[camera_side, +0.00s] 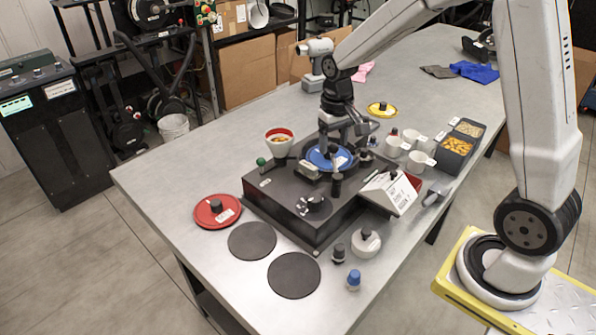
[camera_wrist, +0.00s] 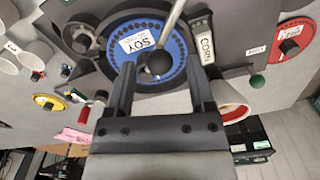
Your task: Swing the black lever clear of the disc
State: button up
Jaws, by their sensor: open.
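The blue disc (camera_side: 328,157) lies on the black seed meter base (camera_side: 275,192); in the wrist view the disc (camera_wrist: 122,29) has a ring of small holes and a SOY label. A lever with a grey rod and black ball knob (camera_wrist: 158,63) reaches over the disc in the wrist view. My gripper (camera_wrist: 162,72) is open, with one finger on each side of the knob. I cannot tell whether either finger touches it. In the side view my gripper (camera_side: 347,138) is low over the disc and partly hides it.
A red disc (camera_side: 217,210), yellow disc (camera_side: 381,109), white cups (camera_side: 417,160) and a seed tray (camera_side: 455,152) surround the base. Two dark round mats (camera_side: 294,275) lie in front.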

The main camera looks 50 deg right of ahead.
jog(key=shift+f, duration=0.1)
grip_shut()
dwell(1.4)
